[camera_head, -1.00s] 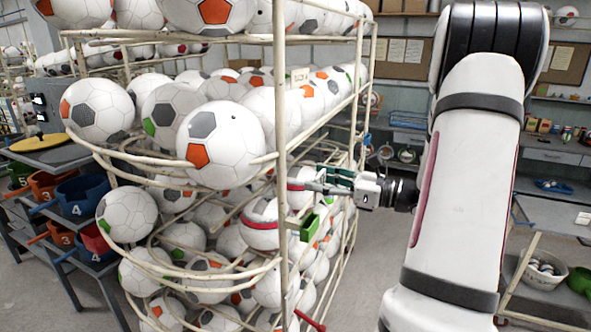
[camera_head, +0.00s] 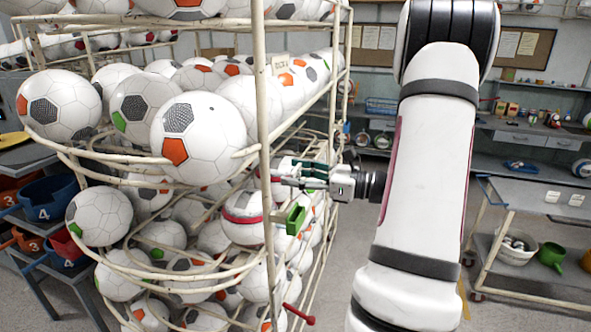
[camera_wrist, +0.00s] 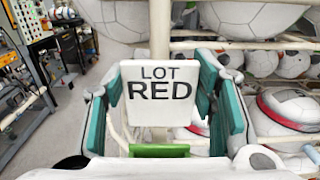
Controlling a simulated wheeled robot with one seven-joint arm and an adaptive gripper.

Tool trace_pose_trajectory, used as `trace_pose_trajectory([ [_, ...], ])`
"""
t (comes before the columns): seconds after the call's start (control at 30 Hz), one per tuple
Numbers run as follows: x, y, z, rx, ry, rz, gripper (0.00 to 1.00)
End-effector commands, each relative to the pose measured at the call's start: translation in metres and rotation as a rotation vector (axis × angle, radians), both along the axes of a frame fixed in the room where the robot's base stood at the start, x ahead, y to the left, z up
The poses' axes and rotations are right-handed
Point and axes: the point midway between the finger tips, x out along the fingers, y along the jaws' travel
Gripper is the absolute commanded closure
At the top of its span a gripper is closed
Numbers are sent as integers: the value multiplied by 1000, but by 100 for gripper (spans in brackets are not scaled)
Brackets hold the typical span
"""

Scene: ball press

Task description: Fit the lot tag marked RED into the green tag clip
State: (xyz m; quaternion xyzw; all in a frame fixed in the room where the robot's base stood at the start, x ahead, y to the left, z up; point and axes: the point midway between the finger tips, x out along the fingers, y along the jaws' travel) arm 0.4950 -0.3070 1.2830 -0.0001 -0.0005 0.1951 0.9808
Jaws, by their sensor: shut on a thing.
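My gripper (camera_head: 296,172) is shut on the white lot tag (camera_wrist: 160,92), which stands upright between the teal finger pads in the wrist view. Its black letters read LOT RED and face the wrist camera. The green tag clip (camera_head: 296,218) is on the cream rack post, below my gripper in the head view. In the wrist view the clip (camera_wrist: 160,150) shows just under the tag's lower edge, in line with it. I cannot tell whether tag and clip touch; in the head view my fingers are above the clip.
The cream wire rack (camera_head: 264,120) full of soccer balls stands directly at my gripper. A red handle (camera_head: 299,314) sticks out low on it. A grey cart (camera_head: 550,200) stands at right, with open floor between.

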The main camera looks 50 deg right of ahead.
Motion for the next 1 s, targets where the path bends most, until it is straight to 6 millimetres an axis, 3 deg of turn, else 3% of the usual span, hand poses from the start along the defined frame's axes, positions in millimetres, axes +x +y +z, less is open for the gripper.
trace_pose_trajectory([
  [0.4, 0, 0, -33, 0, 0, -1, 69],
  [1.0, -1, 0, -38, 0, 0, -1, 69],
])
